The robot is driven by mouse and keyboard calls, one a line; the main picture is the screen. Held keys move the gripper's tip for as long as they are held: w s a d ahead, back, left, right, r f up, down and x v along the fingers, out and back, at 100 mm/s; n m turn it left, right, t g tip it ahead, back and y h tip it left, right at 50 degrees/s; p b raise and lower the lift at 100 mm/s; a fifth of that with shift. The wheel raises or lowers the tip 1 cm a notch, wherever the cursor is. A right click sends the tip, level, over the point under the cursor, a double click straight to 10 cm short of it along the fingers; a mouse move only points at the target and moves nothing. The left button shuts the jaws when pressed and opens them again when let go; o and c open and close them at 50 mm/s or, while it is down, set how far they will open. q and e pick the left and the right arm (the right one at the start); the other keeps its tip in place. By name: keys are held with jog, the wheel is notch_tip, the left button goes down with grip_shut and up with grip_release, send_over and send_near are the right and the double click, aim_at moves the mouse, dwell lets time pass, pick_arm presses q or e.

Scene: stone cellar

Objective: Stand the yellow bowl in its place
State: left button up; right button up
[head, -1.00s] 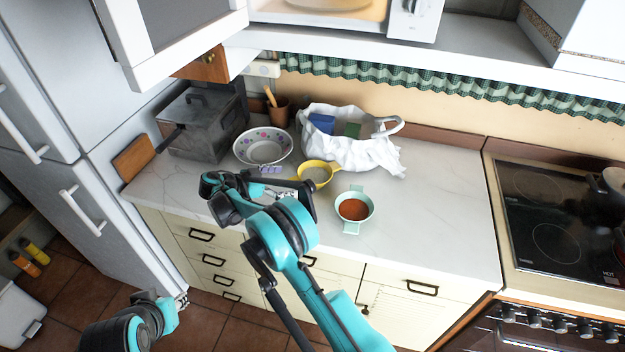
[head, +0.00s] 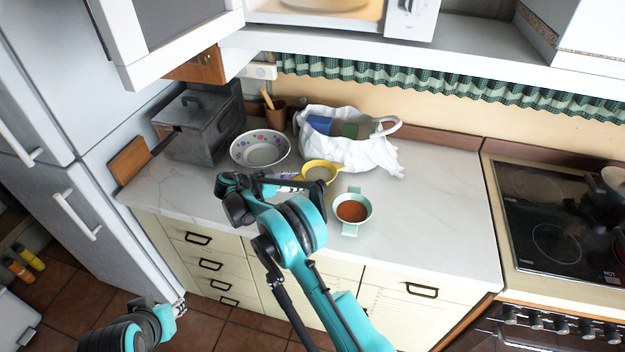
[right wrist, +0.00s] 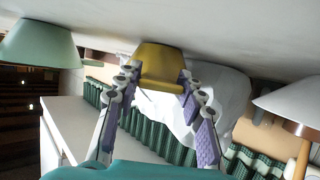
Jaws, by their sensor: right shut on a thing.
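The yellow bowl (head: 331,176) is on or just above the counter, in front of the white bag; I cannot tell whether it touches the counter. My right gripper (head: 296,188) reaches it from the front left and is shut on it. In the right wrist view the yellow bowl (right wrist: 160,62) sits between the fingertips (right wrist: 157,82), with the picture turned so the counter is at the top. My left gripper (head: 180,306) hangs low at the left, in front of the drawers, away from the counter; its fingers are too small to read.
A green bowl (head: 351,228) with reddish contents stands right of the yellow bowl. A flowered white bowl (head: 240,155) stands to its left, the white bag (head: 365,153) behind. The counter (head: 440,200) is clear toward the hob.

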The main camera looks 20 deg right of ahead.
grip_shut()
jog(key=shift+r, duration=0.1)
jog(key=shift+r, duration=0.5)
jog(key=r, duration=0.1)
jog(key=r+p, duration=0.1)
jog(key=r, duration=0.1)
jog(key=shift+s+d+r, duration=0.2)
jog(key=shift+d+r, duration=0.05)
jog(key=shift+r, duration=0.1)
jog(key=s+d+r+p, duration=0.2)
jog(key=s+d+r, duration=0.4)
jog(key=s+d, duration=0.1)
jog(key=shift+s+d, duration=0.35)
jog(key=shift+d, duration=0.15)
